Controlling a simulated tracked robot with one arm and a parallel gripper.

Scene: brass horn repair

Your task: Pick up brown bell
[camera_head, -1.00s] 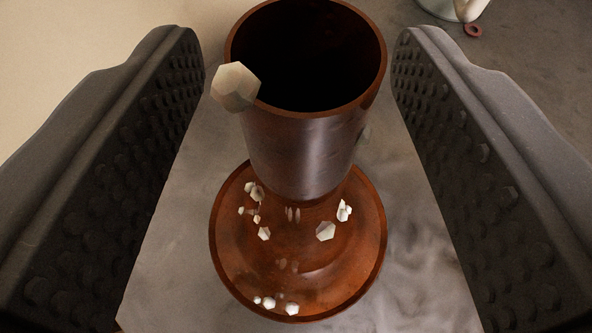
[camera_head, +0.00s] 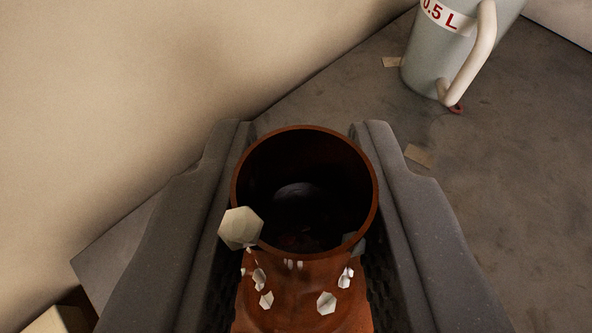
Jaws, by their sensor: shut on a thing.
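The brown bell (camera_head: 300,310) is a reddish-brown, cup-like piece with a dark open mouth facing up toward the camera. Pale faceted lumps cling to its side, the largest at the left of its rim. My gripper (camera_head: 305,190) is shut on the bell, with one dark studded jaw on each side of it. The bell's lower flared part is partly cut off by the bottom of the picture, and the jaws hide its sides.
A pale grey jug (camera_head: 430,60) with a white handle and "0.5 L" in red stands at the upper right. A beige wall (camera_head: 120,100) rises at the left. The grey surface (camera_head: 510,170) at the right is mostly clear, with small tan scraps.

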